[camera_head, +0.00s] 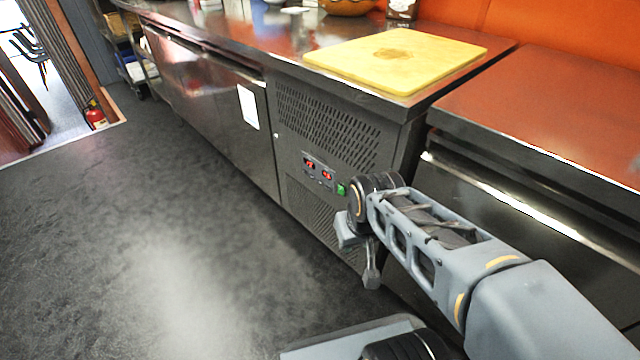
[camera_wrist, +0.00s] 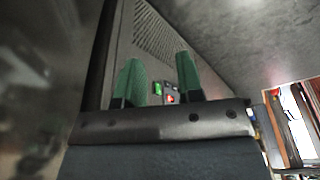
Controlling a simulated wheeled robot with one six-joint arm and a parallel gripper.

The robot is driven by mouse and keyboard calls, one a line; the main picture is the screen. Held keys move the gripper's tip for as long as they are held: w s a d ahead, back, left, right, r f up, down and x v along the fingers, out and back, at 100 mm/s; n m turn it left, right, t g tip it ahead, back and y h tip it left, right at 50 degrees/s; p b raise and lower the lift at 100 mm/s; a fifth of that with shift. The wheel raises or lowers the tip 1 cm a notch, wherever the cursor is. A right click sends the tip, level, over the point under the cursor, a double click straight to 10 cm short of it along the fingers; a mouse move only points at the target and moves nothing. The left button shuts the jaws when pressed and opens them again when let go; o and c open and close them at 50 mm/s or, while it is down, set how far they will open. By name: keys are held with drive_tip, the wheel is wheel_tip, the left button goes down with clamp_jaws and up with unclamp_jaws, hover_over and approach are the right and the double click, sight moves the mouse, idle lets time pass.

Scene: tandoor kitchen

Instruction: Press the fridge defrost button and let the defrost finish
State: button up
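The undercounter fridge (camera_head: 240,110) has a vented steel panel at its right end. On that panel is a small control panel (camera_head: 318,172) with two red lit displays, tiny buttons and a green switch (camera_head: 341,189). Which button is the defrost button is too small to tell. In the wrist view the green switch (camera_wrist: 157,88) and a red display (camera_wrist: 170,99) show between my fingers. My gripper (camera_head: 358,258) is in front of the vented panel, lower and to the right of the controls. Its two green-padded fingers (camera_wrist: 160,70) are apart with nothing between them.
A yellow cutting board (camera_head: 395,58) lies on the counter above the vented panel. A lower steel unit (camera_head: 540,190) stands at the right. A white paper (camera_head: 248,106) is on a fridge door. The dark floor (camera_head: 150,220) at left is clear. A fire extinguisher (camera_head: 96,117) stands far left.

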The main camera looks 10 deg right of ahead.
clamp_jaws()
idle(1.4)
